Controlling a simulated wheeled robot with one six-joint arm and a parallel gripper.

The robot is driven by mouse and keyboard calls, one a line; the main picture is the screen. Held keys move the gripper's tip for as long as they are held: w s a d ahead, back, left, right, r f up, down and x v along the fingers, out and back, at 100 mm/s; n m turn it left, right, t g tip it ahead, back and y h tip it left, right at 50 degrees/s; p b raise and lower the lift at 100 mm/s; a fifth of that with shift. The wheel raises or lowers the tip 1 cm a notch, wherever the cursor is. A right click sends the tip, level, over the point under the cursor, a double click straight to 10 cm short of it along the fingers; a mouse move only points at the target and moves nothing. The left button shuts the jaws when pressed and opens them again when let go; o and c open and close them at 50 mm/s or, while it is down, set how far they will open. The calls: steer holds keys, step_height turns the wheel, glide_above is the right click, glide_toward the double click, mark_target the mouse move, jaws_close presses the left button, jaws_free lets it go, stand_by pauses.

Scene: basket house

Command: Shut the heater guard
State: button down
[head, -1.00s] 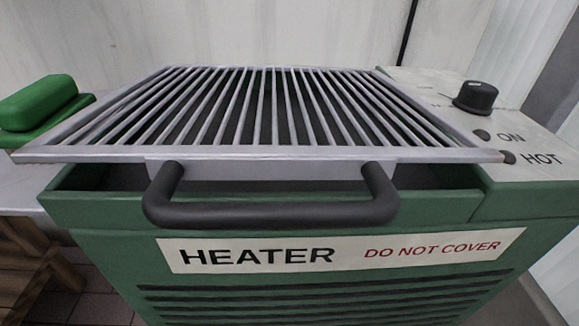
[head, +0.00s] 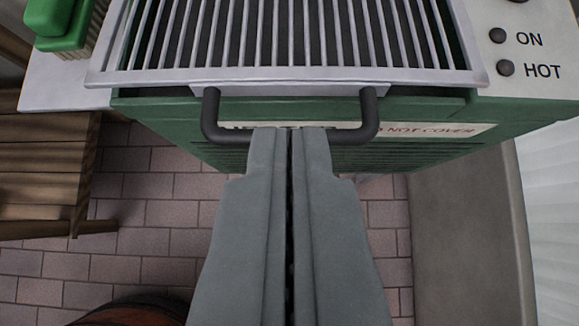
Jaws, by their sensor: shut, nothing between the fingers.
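The heater guard (head: 285,77), a pale metal grille, lies over the top of the green heater (head: 440,150). Its front edge faces me, and its far part is out of view. From this steep angle I cannot tell whether a gap is left under the front edge. The guard's black U-shaped handle (head: 369,108) sticks out at the front. My gripper (head: 290,130) is shut and empty. Its fingertips overlap the middle of the handle and hide part of its bar and of the heater's label. I cannot tell whether they touch the bar.
A control panel with ON and HOT knobs (head: 505,68) is at the right. A green object (head: 60,25) sits on a pale surface (head: 65,85) at the left, above a wooden slatted piece (head: 45,175). Tiled floor (head: 165,200) shows below.

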step_height(320, 180, down, 6)
steer(key=w, duration=0.2)
steer(key=shift+w, duration=0.4)
steer(key=shift+a+f, duration=0.1)
steer(key=shift+s+f, duration=0.2)
steer(key=shift+f, duration=0.85)
steer(key=shift+s+f, duration=0.15)
steer(key=shift+f, duration=0.9)
